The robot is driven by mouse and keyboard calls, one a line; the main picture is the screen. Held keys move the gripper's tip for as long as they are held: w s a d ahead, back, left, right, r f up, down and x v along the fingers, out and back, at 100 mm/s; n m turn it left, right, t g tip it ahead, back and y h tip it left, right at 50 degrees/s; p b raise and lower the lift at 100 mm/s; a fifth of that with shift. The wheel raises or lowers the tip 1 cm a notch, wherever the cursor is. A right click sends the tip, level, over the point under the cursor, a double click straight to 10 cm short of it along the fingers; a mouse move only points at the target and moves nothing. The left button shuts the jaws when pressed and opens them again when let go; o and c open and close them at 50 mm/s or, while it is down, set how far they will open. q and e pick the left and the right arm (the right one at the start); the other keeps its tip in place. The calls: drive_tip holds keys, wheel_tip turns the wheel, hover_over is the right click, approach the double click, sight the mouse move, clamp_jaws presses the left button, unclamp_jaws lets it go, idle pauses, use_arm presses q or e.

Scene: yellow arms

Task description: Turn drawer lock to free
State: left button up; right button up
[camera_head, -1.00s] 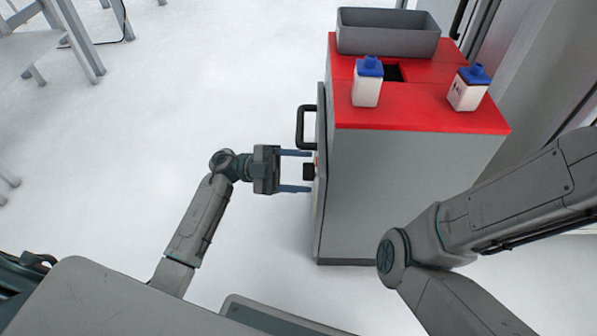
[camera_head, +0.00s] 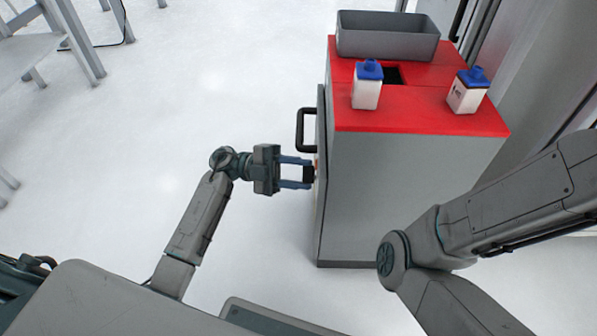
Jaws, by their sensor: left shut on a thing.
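The drawer lock (camera_head: 309,173) is a small black knob on the left-facing front of a grey cabinet (camera_head: 400,195) with a red top. My left gripper (camera_head: 303,173) reaches in from the left and is shut on the lock knob, with one blue finger above it and one below. The lock's face and its markings are turned away, so its setting cannot be read. A black handle (camera_head: 301,130) sticks out from the same front, above the lock. My right arm (camera_head: 500,205) crosses the right side, but its gripper is out of the picture.
On the red top stand a grey bin (camera_head: 388,42) and two white bottles with blue caps, one on the left (camera_head: 366,92) and one on the right (camera_head: 464,98). The floor left of the cabinet is clear.

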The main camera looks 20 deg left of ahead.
use_arm(q)
drive_tip(key=shift+r+m+t+y+b, duration=0.15)
drive_tip(key=shift+m+y+b, duration=0.65)
drive_tip(key=shift+m, duration=1.65)
drive_tip(key=shift+f+m+t+y+b, duration=0.1)
drive_tip(key=shift+m+y+b, duration=0.35)
drive_tip(key=shift+m+y, duration=1.3)
drive_tip(key=shift+r+m+t+y+b, duration=0.2)
drive_tip(key=shift+m+b, duration=0.45)
drive_tip(key=shift+m, duration=2.45)
drive_tip(key=o, duration=1)
drive_tip(key=shift+a, duration=0.15)
